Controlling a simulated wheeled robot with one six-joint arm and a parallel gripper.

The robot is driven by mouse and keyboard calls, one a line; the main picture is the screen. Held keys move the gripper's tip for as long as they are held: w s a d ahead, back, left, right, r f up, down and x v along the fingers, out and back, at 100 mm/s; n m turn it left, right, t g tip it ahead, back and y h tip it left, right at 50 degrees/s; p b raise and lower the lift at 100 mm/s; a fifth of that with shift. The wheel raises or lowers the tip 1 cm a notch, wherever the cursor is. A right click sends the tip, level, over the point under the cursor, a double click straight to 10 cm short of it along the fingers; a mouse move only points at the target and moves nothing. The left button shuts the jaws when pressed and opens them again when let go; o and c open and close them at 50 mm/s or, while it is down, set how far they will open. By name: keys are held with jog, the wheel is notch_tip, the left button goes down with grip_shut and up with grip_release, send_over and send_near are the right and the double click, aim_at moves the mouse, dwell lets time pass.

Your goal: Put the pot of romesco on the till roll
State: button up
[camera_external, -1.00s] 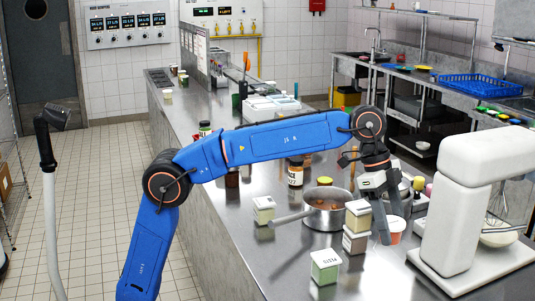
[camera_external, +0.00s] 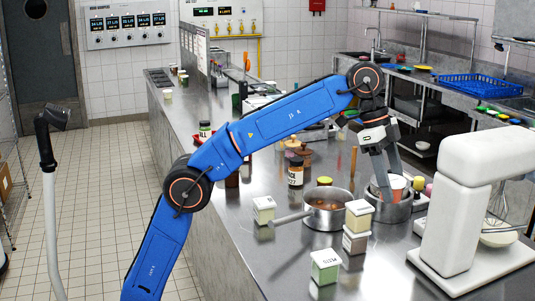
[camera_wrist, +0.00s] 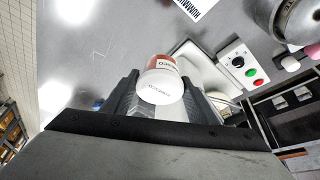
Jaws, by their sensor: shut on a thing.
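The pot of romesco (camera_external: 397,182) is a small tub with an orange-red side. In the wrist view its white lid and red label (camera_wrist: 160,88) face the camera. My gripper (camera_external: 391,187) is shut on it, with one finger at each side in the wrist view (camera_wrist: 158,96). The pot is held above the counter, in front of or over a steel pan (camera_external: 396,214) in the external view. I cannot make out the till roll for certain in either view.
A saucepan of red sauce (camera_external: 327,211), stacked square tubs (camera_external: 358,217) and a green tub (camera_external: 325,267) stand close by. A white stand mixer (camera_external: 466,200) is at the right. The wrist view shows a panel with a knob and buttons (camera_wrist: 239,63). The counter's front left is bare.

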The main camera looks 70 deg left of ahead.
jog(key=w+a+n+t+y, duration=0.1)
jog(key=w+a+n, duration=0.1)
jog(key=a, duration=0.8)
jog(key=w+a+n, duration=0.2)
jog(key=a, duration=0.9)
jog(key=s+a+n+t+y, duration=0.1)
jog(key=s+a+n, duration=0.3)
jog(key=a, duration=1.2)
jog(key=s+a+n+y, duration=0.2)
jog(key=s+a+n, duration=0.15)
jog(key=a, duration=1.35)
jog(key=s+a+n+y, duration=0.2)
jog(key=s+a+n, duration=0.4)
jog(key=s+a, duration=1.3)
jog(key=shift+w+a+f, duration=0.15)
jog(key=shift+a+f, duration=0.05)
jog(key=shift+f, duration=2.3)
jog(key=shift+w+a+f, duration=0.2)
jog(key=shift+f, duration=2.35)
jog(key=shift+w+a+f, duration=0.15)
jog(key=shift+a+f, duration=0.05)
jog(key=shift+f, duration=2.3)
